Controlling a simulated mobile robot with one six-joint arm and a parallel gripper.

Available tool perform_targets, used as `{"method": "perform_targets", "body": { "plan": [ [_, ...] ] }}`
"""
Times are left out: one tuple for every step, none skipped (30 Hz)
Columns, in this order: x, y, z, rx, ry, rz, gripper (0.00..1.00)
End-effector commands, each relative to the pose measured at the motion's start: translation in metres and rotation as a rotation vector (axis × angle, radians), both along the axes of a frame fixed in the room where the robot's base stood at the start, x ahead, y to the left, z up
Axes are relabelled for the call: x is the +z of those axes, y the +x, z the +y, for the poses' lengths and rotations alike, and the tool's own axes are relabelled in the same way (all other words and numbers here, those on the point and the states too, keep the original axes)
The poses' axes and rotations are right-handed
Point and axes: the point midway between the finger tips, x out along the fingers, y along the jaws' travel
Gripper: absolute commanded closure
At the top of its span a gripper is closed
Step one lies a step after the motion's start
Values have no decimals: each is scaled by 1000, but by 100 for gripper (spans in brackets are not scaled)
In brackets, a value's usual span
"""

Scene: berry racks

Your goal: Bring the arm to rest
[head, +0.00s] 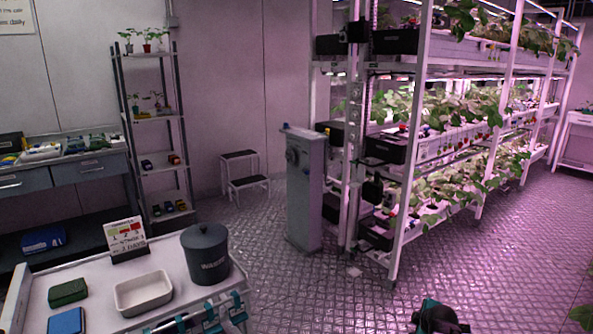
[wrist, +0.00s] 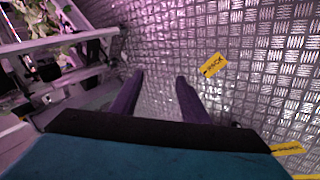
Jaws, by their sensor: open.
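My gripper (wrist: 160,80) shows in the wrist view with its two dark fingers apart and nothing between them. It points at the patterned metal floor (wrist: 240,100). In the head view only a teal and black part, likely of my arm, shows at the bottom edge right of centre; the fingers are not visible there.
A white cart (head: 85,284) at lower left bears a dark bin (head: 206,258), a white tray (head: 143,293), a sign (head: 126,240) and green and blue items. The floor between is mostly clear.

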Motion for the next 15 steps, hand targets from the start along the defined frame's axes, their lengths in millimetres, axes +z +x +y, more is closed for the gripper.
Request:
{"method": "perform_targets", "body": {
  "plan": [
    [-14, -5, 15, 7, 19, 29, 58],
    [-23, -9, 22, 8, 29, 47, 58],
    [-34, -13, 33, 9, 44, 69, 58],
    [-42, -17, 40, 10, 54, 85, 58],
    [-51, -21, 47, 10, 64, 102, 58],
    [-62, -27, 57, 11, 77, 124, 58],
    [-70, -31, 64, 10, 86, 143, 58],
    [-78, -36, 71, 8, 96, 160, 58],
    [-88, -43, 81, 8, 108, 184, 58],
    [-96, -48, 87, 5, 119, 202, 58],
    [-104, -53, 94, 3, 127, 219, 58],
    [-113, -61, 103, 0, 139, 244, 58],
    [-121, -67, 110, -3, 148, 262, 58],
    [-128, -73, 116, -8, 156, 282, 58],
    [-138, -82, 125, -12, 167, 306, 58]
  ]
}}
